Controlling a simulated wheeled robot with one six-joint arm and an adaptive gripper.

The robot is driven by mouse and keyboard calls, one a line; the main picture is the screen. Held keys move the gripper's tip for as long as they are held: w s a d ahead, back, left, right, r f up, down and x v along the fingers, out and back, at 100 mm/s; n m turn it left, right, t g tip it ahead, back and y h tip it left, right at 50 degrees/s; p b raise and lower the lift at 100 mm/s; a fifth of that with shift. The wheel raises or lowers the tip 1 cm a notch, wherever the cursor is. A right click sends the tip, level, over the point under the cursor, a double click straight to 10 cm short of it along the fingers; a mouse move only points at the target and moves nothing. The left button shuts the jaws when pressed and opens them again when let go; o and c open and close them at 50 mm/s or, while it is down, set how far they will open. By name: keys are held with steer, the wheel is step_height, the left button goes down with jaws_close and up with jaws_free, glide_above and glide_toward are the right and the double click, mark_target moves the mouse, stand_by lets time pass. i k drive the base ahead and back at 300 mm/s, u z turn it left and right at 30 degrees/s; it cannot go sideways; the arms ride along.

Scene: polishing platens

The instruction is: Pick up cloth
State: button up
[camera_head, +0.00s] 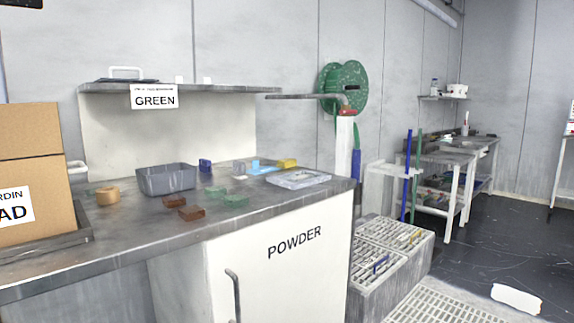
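No thing is plainly recognisable as the cloth. A small light-blue item (264,168) lies toward the back of the grey counter (130,245), beside a yellow block (287,163); it is too small to tell whether it is fabric. My gripper is not in view.
The counter holds a grey bin (167,179), several small coloured blocks, a flat tray (298,178) and a cardboard box (31,165) at left. A shelf (220,89) overhangs its back. Slotted racks (395,235) stand right of the cabinet (285,265). Dark floor (490,245) is mostly open.

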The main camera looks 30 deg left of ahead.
mark_target(285, 163)
steer(key=z, duration=0.15)
steer(key=i, duration=1.75)
steer(key=u, duration=1.35)
steer(key=i, duration=0.65)
steer(key=u, duration=0.75)
